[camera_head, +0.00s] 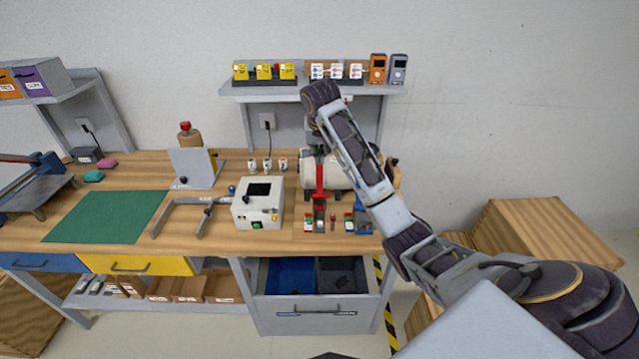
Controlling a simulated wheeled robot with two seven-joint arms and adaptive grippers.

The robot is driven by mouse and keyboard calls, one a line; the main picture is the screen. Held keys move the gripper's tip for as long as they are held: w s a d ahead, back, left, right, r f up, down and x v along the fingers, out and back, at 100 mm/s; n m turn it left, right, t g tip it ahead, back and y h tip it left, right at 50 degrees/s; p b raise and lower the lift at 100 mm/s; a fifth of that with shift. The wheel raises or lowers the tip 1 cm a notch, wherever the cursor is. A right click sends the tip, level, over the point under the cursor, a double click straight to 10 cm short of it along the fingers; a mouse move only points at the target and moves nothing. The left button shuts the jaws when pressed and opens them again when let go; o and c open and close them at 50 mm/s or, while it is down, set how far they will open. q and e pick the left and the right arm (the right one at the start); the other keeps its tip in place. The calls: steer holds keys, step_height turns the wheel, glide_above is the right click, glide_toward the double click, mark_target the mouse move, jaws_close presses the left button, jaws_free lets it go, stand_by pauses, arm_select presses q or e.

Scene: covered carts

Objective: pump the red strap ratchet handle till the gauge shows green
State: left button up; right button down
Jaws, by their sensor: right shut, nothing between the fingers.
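A red strap (320,176) runs down over the front of a pale cylinder (307,172) at the right end of the bench. A ratchet handle cannot be told apart from the strap at this size. No gauge reading can be made out. My right arm rises from the lower right and bends over above the cylinder. My right gripper (314,139) is small, just above the cylinder near the strap's top, partly behind my forearm. It is shut and empty; whether it touches the strap cannot be told. My left gripper is out of view.
A white box with a dark screen (258,203) stands left of the cylinder. Small red and green pieces (308,224) lie in front of the strap. A grey clamp frame (193,212) and green mat (106,217) lie further left. A shelf (300,91) hangs above.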

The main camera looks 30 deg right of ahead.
steer(key=shift+f, duration=0.15)
stand_by(0.5)
steer(key=shift+w+d+f, duration=0.1)
steer(key=shift+f, duration=2.75)
steer(key=shift+w+d+f, duration=0.1)
steer(key=shift+f, duration=2.75)
steer(key=shift+f, duration=0.1)
